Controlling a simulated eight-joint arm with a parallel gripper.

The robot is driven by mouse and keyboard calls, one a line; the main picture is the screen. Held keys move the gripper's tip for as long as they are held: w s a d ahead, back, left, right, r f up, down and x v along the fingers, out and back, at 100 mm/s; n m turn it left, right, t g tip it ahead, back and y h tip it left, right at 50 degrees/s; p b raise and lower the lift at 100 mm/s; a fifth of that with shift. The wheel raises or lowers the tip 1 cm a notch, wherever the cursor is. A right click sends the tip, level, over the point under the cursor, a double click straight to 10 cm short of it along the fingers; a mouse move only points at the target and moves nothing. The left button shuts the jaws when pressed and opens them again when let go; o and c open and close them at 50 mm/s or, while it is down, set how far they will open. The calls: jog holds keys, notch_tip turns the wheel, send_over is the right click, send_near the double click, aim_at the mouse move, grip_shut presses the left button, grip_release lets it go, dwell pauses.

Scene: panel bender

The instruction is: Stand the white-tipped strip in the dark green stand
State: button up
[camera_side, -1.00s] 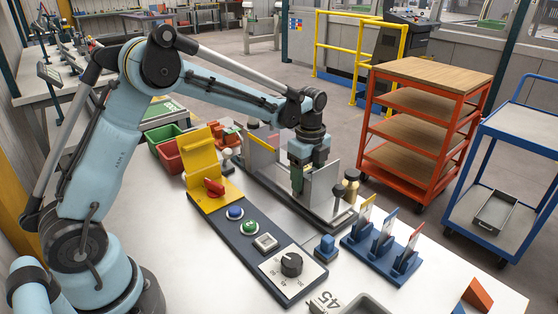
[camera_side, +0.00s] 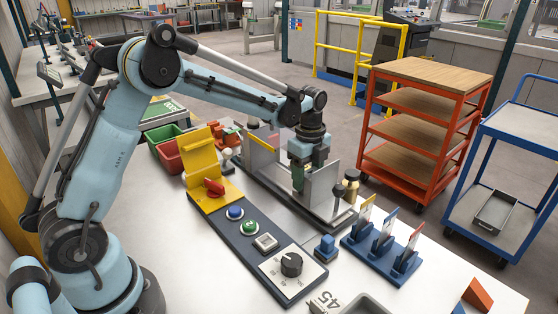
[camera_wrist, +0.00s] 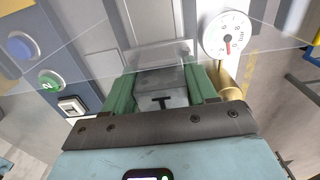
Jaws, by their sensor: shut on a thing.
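My gripper (camera_side: 298,180) points down beside an upright grey plate (camera_side: 322,186) of the machine on the bench. In the wrist view its green fingers (camera_wrist: 165,88) are shut on a grey piece (camera_wrist: 155,78) with a black T-shaped mark. A clear or pale sheet (camera_wrist: 158,53) shows just beyond the fingertips. I cannot tell whether the held piece is the white-tipped strip, as no white tip is plain. No dark green stand can be made out with certainty.
A blue rack (camera_side: 374,253) holds strips with yellow, blue and red tips. A control panel (camera_side: 250,262) with buttons and a dial lies in front of the machine. A round gauge (camera_wrist: 228,35) on brass is close right of the fingers. Green (camera_side: 162,133) and red (camera_side: 170,158) bins stand left.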

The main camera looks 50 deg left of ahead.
aim_at(308, 170)
jog(key=shift+r, duration=0.55)
jog(key=shift+r, duration=0.3)
jog(key=shift+r, duration=0.2)
jog(key=shift+r, duration=2.6)
